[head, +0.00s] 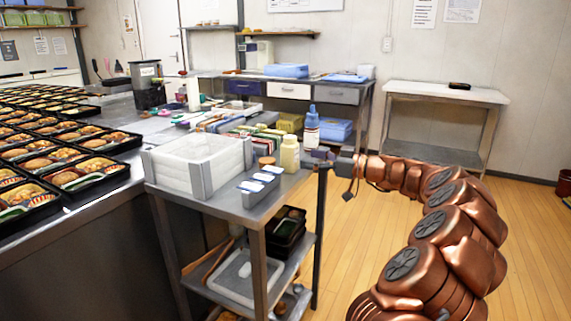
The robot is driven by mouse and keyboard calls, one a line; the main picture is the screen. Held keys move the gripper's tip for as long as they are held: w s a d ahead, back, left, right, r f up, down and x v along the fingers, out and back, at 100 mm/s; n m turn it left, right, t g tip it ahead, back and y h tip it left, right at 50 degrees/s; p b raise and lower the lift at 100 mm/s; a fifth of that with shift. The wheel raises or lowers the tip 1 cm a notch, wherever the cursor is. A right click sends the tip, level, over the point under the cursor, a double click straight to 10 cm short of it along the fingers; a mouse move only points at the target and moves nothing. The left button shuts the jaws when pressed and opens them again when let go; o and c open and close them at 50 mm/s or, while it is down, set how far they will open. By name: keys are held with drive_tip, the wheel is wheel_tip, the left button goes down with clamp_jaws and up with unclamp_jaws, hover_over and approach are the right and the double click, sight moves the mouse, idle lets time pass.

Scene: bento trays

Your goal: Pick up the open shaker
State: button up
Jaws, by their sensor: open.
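A pale yellow bottle-shaped container (290,153), which may be the open shaker, stands upright at the right end of the cart top. I cannot make out whether its top is open. A white bottle with a blue top (312,126) stands just behind and to its right. My gripper (309,157) is at the cart's right edge, immediately right of the pale yellow container, with my arm reaching in from the right. The jaws are open and appear empty. They are small in the picture, and I cannot tell whether they touch the container.
A brown round item (266,161) and a grey holder (257,193) with white-topped pieces stand close to the container. A white crate (180,168) fills the cart's left part. Bento trays (66,153) cover the left counter. The wooden floor (345,235) at right is clear around my arm.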

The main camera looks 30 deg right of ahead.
sight(297, 153)
drive_tip(key=shift+w+d+f, duration=0.1)
drive_tip(key=shift+w+d, duration=0.1)
drive_tip(key=shift+d, duration=0.15)
drive_tip(key=shift+d+r+x, duration=0.1)
drive_tip(key=shift+r+x, duration=0.05)
drive_tip(key=shift+x, duration=1.7)
drive_tip(key=shift+d+r+x, duration=0.15)
drive_tip(key=shift+x, duration=1.7)
drive_tip(key=shift+w, duration=0.15)
drive_tip(key=c, duration=1.3)
